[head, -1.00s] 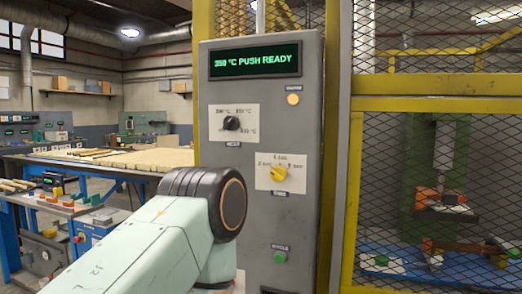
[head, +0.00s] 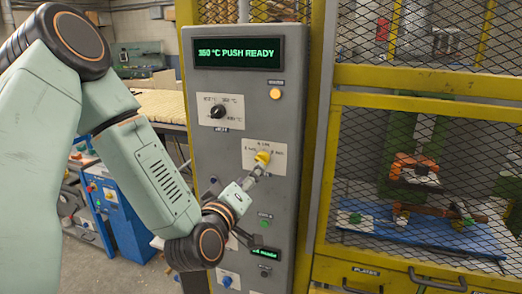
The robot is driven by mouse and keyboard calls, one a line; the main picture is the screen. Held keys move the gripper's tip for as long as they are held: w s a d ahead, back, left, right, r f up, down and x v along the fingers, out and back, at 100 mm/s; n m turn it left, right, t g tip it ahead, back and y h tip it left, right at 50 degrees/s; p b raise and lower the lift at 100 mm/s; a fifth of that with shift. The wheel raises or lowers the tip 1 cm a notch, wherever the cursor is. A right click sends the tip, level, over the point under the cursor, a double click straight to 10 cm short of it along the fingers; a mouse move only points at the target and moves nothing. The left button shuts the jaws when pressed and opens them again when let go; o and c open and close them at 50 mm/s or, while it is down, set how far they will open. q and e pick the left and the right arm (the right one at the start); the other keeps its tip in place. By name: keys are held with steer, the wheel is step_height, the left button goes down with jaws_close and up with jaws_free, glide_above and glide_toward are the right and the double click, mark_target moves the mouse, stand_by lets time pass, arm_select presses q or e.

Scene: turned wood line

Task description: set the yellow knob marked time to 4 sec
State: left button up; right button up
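The yellow knob (head: 262,157) sits on a white label plate on the grey control panel (head: 195,95). The plate has small markings to the left, above and to the right of the knob; the top one looks like 4 sec. I cannot tell exactly where the knob points. My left gripper (head: 257,172) comes up from below, with its tips at or very near the knob's lower edge. Its fingers are too small and overlapped to tell whether they are open, shut or touching the knob. My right gripper is not in view.
A black knob (head: 218,111) and an orange lamp (head: 275,93) are above. A green display (head: 238,53) reads about 350 °C PUSH READY. A green button (head: 263,223) and blue button (head: 227,282) are below. A yellow mesh cage (head: 420,98) stands right.

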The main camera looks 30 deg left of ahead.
mark_target(262, 160)
arm_select(q)
steer(key=a+p+x, duration=0.1)
steer(key=x, duration=0.7)
steer(key=shift+f, duration=0.15)
steer(key=shift+d, duration=0.35)
steer(key=c, duration=0.4)
steer(key=shift+a, duration=0.2)
steer(key=c, duration=0.5)
steer(key=shift+d, duration=0.1)
steer(key=shift+c, duration=1.3)
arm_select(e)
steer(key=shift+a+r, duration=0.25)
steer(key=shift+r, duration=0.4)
